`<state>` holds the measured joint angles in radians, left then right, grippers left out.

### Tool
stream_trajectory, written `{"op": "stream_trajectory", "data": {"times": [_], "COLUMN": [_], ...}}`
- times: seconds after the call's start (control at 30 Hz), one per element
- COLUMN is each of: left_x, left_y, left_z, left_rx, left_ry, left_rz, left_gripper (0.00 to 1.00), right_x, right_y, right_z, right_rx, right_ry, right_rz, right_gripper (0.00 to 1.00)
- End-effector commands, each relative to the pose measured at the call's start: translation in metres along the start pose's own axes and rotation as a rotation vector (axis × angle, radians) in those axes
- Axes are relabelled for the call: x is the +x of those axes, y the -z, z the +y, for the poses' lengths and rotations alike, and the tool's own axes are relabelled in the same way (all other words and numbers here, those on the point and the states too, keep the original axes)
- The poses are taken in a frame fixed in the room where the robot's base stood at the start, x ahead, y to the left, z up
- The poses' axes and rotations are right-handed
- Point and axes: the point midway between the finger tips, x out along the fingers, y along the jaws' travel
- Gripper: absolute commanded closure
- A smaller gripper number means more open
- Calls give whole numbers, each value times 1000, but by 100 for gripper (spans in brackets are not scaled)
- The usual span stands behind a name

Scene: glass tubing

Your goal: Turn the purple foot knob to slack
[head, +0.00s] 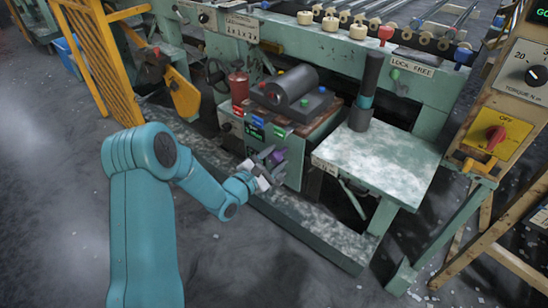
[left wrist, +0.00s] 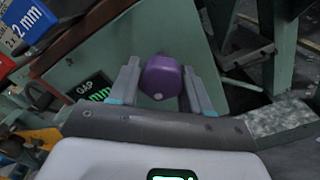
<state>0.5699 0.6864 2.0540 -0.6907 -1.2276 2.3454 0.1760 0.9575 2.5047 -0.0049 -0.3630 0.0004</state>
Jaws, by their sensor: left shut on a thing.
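The purple foot knob (head: 279,155) is on the front of the green machine, low beside the small side table. My left gripper (head: 272,159) reaches it from the front with its fingers around it. In the left wrist view the purple knob (left wrist: 160,77) is between the two grey fingers of my left gripper (left wrist: 160,88), which is shut on it. A small pale mark shows on the knob's lower face. The knob's stem behind it is hidden. My right gripper is not in view.
A green display panel (left wrist: 94,88) is left of the knob. The side table (head: 380,160) with a dark cylinder (head: 367,88) stands to the right. A green ledge (head: 310,225) runs below. A red extinguisher-like bottle (head: 238,88) stands at the back left. Open floor lies in front.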

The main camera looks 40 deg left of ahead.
Motion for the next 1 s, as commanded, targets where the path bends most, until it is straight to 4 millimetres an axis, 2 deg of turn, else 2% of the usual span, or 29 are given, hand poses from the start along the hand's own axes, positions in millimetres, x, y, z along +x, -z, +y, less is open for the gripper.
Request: {"op": "stream_trajectory", "data": {"times": [0.33,0.37,0.4,0.77,0.87,1.0], "left_x": [-1,-1,-1,-4,-18,-51], "left_y": [1,1,1,0,0,0], "left_z": [-2,-2,-2,0,1,2], "left_rx": [-3,-3,-3,-2,-3,-4], "left_ry": [4,4,4,1,1,1], "left_rz": [3,4,3,3,5,7], "left_gripper": [83,42,30,30,30,30], "right_x": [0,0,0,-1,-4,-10], "right_y": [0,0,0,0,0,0], "right_z": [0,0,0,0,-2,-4], "right_rx": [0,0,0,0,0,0], "right_ry": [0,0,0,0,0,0], "right_rz": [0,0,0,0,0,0], "right_gripper": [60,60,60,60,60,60]}}
